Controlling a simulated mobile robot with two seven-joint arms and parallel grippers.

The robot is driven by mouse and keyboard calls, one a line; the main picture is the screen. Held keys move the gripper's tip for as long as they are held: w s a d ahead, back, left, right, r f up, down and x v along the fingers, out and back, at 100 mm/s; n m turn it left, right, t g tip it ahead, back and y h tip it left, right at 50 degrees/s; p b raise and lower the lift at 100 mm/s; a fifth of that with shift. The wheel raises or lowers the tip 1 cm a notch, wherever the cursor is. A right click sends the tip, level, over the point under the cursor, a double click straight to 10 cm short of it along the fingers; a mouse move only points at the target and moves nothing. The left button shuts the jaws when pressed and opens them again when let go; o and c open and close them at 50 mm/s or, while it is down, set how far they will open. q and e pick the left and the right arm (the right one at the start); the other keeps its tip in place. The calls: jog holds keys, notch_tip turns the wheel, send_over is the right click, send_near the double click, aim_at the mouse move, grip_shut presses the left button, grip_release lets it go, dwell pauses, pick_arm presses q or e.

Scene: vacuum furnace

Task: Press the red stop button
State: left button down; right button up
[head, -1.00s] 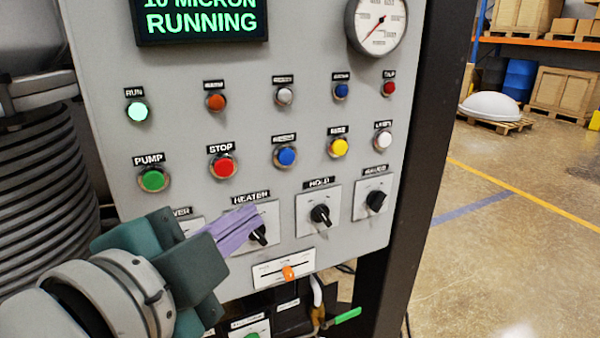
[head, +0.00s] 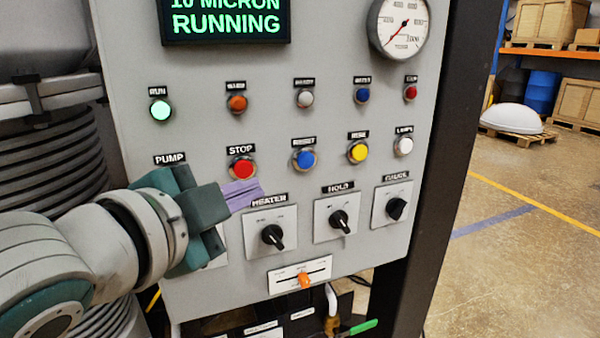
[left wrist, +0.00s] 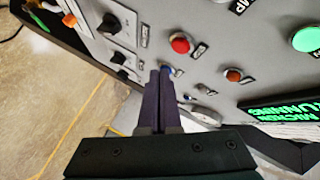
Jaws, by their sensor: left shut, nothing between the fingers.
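The red stop button (head: 241,169) sits on the grey control panel under its STOP label. It also shows in the left wrist view (left wrist: 180,43), beyond the fingertips and slightly to the right. My left gripper (head: 260,190) is shut and empty, with its purple fingers together. In the head view the fingers lie just below the stop button, and a gap to the button shows. In the left wrist view the fingertips (left wrist: 161,72) overlap the blue button's edge; their distance from the panel is hard to judge. My right gripper is out of view.
The blue button (head: 304,159) is right of the stop button. The heater knob (head: 272,236) is below the fingers. My left gripper hides the pump button. A dark frame post (head: 455,150) edges the panel, with open floor (head: 520,260) to the right.

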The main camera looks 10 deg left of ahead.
aim_at(244, 169)
pick_arm(q)
jog(key=shift+w+a, duration=0.6)
jog(key=shift+w, duration=0.3)
jog(key=shift+w+a, duration=0.1)
dwell(1.4)
jog(key=shift+w+a, duration=0.15)
jog(key=shift+w, duration=0.1)
jog(key=shift+w+a, duration=0.2)
jog(key=shift+w, duration=0.1)
dwell(0.7)
jog(key=shift+s+d, duration=0.1)
jog(key=shift+s, duration=0.05)
jog(key=shift+s+d+p, duration=0.35)
jog(key=shift+s+p, duration=0.2)
jog(key=shift+p, duration=0.05)
